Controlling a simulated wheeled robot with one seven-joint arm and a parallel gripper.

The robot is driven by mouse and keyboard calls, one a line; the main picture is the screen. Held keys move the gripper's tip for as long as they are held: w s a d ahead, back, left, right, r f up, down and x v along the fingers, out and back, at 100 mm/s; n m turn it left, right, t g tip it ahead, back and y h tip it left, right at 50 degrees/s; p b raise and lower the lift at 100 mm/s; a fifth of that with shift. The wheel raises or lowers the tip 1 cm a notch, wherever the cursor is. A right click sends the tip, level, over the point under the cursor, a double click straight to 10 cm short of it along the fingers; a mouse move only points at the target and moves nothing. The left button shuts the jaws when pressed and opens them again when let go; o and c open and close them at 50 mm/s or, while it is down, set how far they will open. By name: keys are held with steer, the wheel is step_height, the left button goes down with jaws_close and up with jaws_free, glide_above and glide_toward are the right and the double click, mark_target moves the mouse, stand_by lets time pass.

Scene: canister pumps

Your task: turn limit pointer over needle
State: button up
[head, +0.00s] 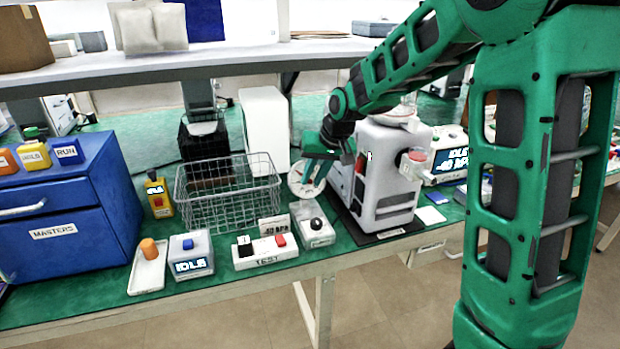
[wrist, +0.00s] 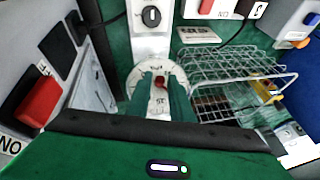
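The round white gauge dial (head: 296,186) faces outward beside the white pump body (head: 391,165) in the head view. In the wrist view the dial (wrist: 157,68) lies straight ahead, with a small red part (wrist: 160,80), which may be the limit pointer, near its middle. My gripper (head: 308,178) is at the dial, partly covering it. In the wrist view its two green fingers (wrist: 162,98) stand apart over the dial, with the face showing between them. I see no clear grip on the red part. The needle cannot be made out.
A wire basket (head: 228,190) stands left of the dial. A grey box with a black knob (head: 316,230) and a TEST switch box (head: 265,250) sit in front. A blue MASTERS cabinet (head: 70,225) is at left. A shelf (head: 190,65) runs above.

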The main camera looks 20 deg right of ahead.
jaws_close()
steer(key=shift+o, duration=2.2)
jaws_free()
steer(key=v, duration=1)
steer(key=shift+r, duration=0.4)
steer(key=shift+s+a, duration=0.1)
